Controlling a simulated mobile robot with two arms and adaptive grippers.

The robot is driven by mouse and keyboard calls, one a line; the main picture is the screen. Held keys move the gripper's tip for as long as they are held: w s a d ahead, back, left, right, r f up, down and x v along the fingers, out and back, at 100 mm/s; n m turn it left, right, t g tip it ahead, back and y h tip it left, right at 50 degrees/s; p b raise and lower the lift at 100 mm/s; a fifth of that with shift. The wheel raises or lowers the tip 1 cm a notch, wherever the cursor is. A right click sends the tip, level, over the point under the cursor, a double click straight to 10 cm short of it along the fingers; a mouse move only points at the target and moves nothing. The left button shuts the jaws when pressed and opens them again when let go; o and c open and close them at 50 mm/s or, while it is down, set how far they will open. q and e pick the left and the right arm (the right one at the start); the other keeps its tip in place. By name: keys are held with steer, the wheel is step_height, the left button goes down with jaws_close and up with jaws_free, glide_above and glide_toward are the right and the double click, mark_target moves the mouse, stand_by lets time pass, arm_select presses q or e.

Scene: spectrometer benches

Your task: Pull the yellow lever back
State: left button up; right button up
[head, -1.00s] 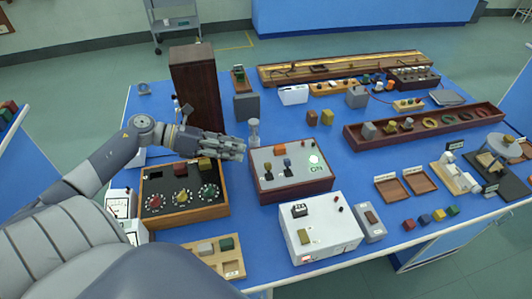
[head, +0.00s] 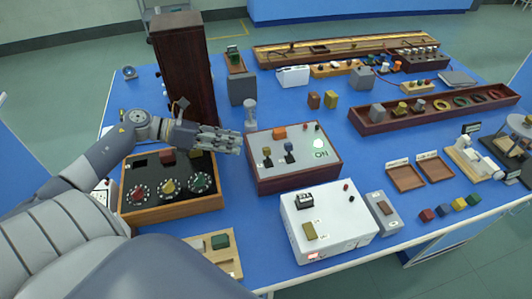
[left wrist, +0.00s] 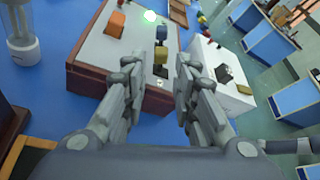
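The yellow lever (head: 267,153) stands on the pale top of a brown-sided switch box (head: 320,166). A dark blue lever (head: 289,150) stands to its right. In the left wrist view the yellow lever (left wrist: 160,54) shows beyond and between my fingers, with the blue lever (left wrist: 161,33) behind it. My left gripper (head: 239,143) is just left of the box in the head view, pointing towards the levers. In the left wrist view my left gripper (left wrist: 158,85) has its fingers apart with nothing between them, short of the yellow lever. My right gripper is out of view.
A green ON light (head: 319,143) and an orange block (head: 279,132) are on the box top. A clear cylinder (head: 250,115) stands behind the box. A dial box (head: 168,205) lies under my left arm, a white box (head: 335,232) in front. A tall dark cabinet (head: 184,65) stands behind my arm.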

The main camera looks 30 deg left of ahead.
mark_target(265, 148)
arm_select(q)
steer(key=p+x, duration=0.2)
steer(key=x, duration=0.8)
steer(key=shift+r+p, duration=0.1)
steer(key=shift+p, duration=0.3)
steer(key=shift+w+d, duration=0.2)
steer(key=shift+d, duration=0.1)
steer(key=shift+f, duration=0.2)
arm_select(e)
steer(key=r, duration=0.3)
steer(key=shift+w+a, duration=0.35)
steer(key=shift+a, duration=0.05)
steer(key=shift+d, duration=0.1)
arm_select(q)
steer(key=shift+c, duration=0.6)
jaws_close()
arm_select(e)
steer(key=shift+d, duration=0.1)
